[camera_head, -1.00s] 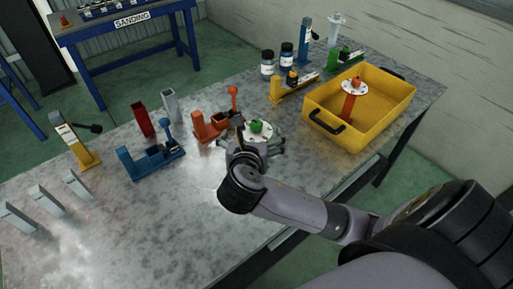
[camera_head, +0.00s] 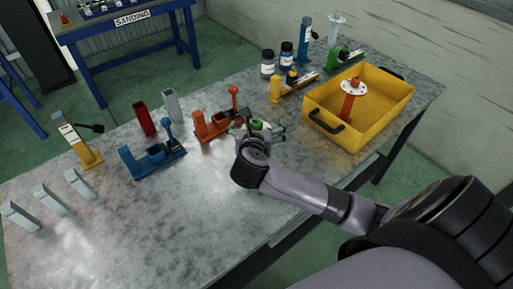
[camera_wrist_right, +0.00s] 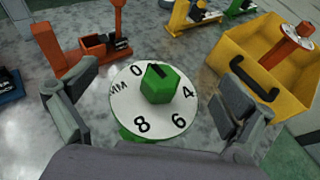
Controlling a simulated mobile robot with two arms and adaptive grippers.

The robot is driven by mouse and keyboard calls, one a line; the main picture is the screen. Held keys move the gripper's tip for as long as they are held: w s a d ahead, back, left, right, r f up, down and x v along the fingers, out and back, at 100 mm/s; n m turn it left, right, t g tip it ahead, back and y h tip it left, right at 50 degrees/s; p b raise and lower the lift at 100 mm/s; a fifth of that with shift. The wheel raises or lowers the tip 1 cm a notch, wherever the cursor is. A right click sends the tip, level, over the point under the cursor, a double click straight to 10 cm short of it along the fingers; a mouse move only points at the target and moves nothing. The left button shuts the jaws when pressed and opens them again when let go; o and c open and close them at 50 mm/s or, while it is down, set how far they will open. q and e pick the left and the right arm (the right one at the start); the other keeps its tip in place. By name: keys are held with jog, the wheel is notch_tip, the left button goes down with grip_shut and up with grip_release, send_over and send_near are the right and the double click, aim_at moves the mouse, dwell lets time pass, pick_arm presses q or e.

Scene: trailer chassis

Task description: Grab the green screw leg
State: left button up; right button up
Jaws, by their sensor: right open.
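The green screw leg (camera_wrist_right: 158,84) stands upright on the table. From above, the right wrist view shows its green hexagonal knob and white numbered dial (camera_wrist_right: 128,95), with a bit of green below. In the head view its green top (camera_head: 257,124) is partly hidden by my right gripper (camera_head: 265,133). My right gripper is open, with one finger on each side of the dial in the wrist view (camera_wrist_right: 162,82). Gaps show between both fingers and the dial. My left gripper is not in view.
A yellow bin (camera_head: 335,133) holding a red screw leg (camera_head: 350,98) stands to the right. An orange clamp (camera_head: 212,126) is close on the left, with a blue clamp (camera_head: 153,160) beyond it.

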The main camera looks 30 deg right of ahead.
grip_shut()
dwell(1.2)
